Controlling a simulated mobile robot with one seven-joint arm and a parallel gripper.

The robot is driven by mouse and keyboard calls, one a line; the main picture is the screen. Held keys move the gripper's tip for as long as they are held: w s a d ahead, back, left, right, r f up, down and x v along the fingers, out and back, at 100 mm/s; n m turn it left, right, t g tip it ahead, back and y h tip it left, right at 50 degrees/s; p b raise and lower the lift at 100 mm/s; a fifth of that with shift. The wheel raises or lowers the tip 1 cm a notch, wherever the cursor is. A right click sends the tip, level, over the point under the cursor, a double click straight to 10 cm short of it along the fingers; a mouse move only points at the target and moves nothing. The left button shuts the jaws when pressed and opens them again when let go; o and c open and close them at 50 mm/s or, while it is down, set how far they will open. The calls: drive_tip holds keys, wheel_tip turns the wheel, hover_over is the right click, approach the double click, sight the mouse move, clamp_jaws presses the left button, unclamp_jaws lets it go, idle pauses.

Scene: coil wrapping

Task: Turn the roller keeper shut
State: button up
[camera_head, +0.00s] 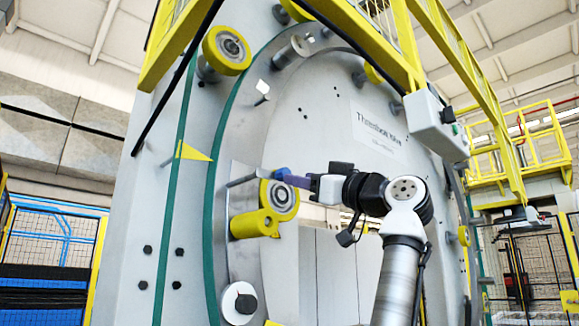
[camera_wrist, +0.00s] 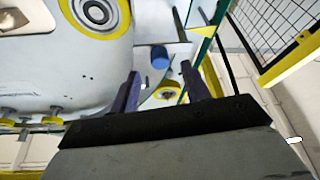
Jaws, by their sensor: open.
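A blue knob (camera_head: 281,174), apparently the roller keeper's grip, shows beside the upper edge of a yellow roller (camera_head: 279,198) with a round metal hub. A thick yellow cylinder (camera_head: 252,224) sits just below left of the roller. My gripper (camera_head: 287,177), with purple fingers, is at the knob from the right. In the wrist view, the blue knob (camera_wrist: 159,57) shows end-on, just beyond the gap between my two open fingertips (camera_wrist: 158,70). Contact cannot be made out. The keeper's body is not clear in either view.
The grey ring-shaped machine face (camera_head: 232,135) carries more yellow rollers, one at upper left (camera_head: 227,50). A metal pin (camera_head: 243,180) sticks out left of the knob. A yellow frame with a grey box (camera_head: 436,125) hangs above right of my arm.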

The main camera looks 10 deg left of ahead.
sight(279, 175)
drive_tip(key=p+x, duration=0.1)
drive_tip(key=x, duration=0.4)
drive_tip(key=shift+p, duration=0.3)
clamp_jaws()
